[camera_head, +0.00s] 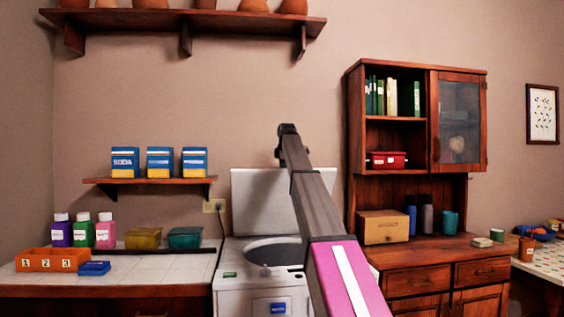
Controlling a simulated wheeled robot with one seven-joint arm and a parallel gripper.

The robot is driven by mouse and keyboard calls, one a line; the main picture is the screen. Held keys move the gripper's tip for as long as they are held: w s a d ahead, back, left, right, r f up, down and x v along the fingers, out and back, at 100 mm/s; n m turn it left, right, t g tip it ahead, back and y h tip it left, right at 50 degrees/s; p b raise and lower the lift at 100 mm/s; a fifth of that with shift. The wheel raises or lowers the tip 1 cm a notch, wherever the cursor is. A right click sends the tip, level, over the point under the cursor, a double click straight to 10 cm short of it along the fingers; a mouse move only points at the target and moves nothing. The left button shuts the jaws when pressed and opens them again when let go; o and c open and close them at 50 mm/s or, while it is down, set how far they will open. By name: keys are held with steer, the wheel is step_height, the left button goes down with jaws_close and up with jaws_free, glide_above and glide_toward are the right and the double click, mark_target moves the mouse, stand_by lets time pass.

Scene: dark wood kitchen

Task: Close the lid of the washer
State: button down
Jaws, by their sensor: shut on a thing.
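The white top-loading washer (238,290) stands in the middle, with its round tub opening (262,250) showing. Its lid (250,200) is open and stands upright at the back. My arm reaches from the bottom up across the right side of the washer and in front of the lid. The dark end with my gripper (279,149) shows just above the lid's top edge in the picture. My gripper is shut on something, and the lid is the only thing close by. The fingertips are small, and the arm hides the place of contact.
A tiled counter (190,272) with bottles (105,230), an orange box (52,260) and bins stands left of the washer. A small shelf (110,182) with blue boxes is above it. A wooden cabinet (420,262) stands close on the right. The wall above the lid is clear.

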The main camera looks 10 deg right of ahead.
steer(key=s+f+t, duration=0.4)
steer(key=s+f, duration=0.4)
steer(key=s, duration=0.4)
steer(key=s+f, duration=0.4)
steer(key=f, duration=0.5)
steer(key=s+f, duration=0.5)
steer(key=f, duration=0.3)
steer(key=s+f, duration=0.4)
steer(key=f, duration=0.5)
steer(key=shift+s+f, duration=0.15)
steer(key=shift+f, duration=0.15)
steer(key=c, duration=1.4)
jaws_free()
steer(key=shift+s, duration=0.15)
steer(key=shift+t, duration=0.3)
steer(key=v, duration=0.8)
steer(key=shift+r, duration=0.55)
steer(key=shift+s+r, duration=0.6)
steer(key=shift+r, duration=0.2)
